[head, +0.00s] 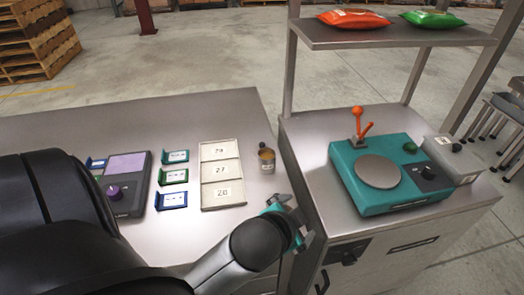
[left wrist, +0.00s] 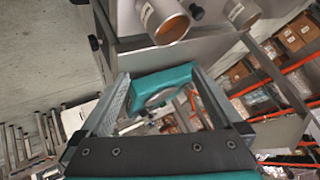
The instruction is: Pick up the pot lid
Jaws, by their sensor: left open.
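A small metal pot (head: 267,162) with an amber-brown top and a pale label stands near the right end of the left table. A small dark knob (head: 262,145) shows just behind its top; I cannot tell whether it belongs to a lid. My left gripper (head: 291,219) is open, with teal parts, low in front of the pot near the table's right edge and apart from it. My right gripper is not in view.
A numbered tray (head: 221,175), several coloured label cards (head: 174,177) and a dark scale (head: 125,182) lie left of the pot. A teal weigher (head: 400,178) with an orange lever stands on the right cabinet. Orange (head: 354,18) and green (head: 433,19) bags lie on the shelf above.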

